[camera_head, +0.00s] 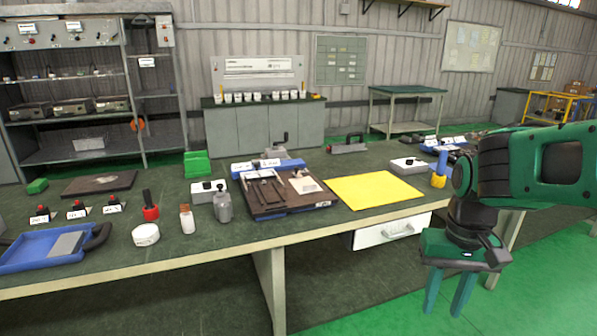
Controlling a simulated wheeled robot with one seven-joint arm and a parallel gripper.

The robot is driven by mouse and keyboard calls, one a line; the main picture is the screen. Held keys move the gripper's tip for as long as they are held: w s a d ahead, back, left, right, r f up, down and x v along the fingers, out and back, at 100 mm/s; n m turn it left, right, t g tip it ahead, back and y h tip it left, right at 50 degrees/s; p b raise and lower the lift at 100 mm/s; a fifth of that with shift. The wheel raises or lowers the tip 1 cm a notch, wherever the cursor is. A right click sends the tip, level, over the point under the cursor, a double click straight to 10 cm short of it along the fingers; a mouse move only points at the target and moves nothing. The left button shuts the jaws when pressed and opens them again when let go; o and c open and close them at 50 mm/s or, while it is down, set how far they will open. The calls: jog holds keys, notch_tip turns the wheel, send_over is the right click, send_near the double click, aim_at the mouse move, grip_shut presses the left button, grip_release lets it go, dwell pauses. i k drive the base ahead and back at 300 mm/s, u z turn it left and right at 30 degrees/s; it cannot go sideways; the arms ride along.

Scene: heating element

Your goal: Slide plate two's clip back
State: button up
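No plate can be told for certain as plate two, since the labels are too small to read, and I cannot make out its clip. A dark brown plate (100,183) lies flat at the left of the workbench. A dark tray (293,209) with a blue edge holds thin tools and a pale piece mid-bench. A blue tray (35,260) with a grey plate (66,244) on it lies at the front left. My gripper (449,293) hangs at the right, in front of the bench and apart from everything on it. Its two green fingers are spread and empty.
The workbench (200,252) also carries a yellow mat (372,190), a grey bottle (222,206), a white round tin (145,235) and a blue-and-yellow upright item (440,170). Several small red-topped switches stand at left. A white drawer (392,231) hangs below the bench edge.

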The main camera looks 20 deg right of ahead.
aim_at(297, 174)
jog(key=k, duration=1)
jog(key=z, duration=0.5)
jog(key=i, duration=2.15)
jog(key=u, duration=0.5)
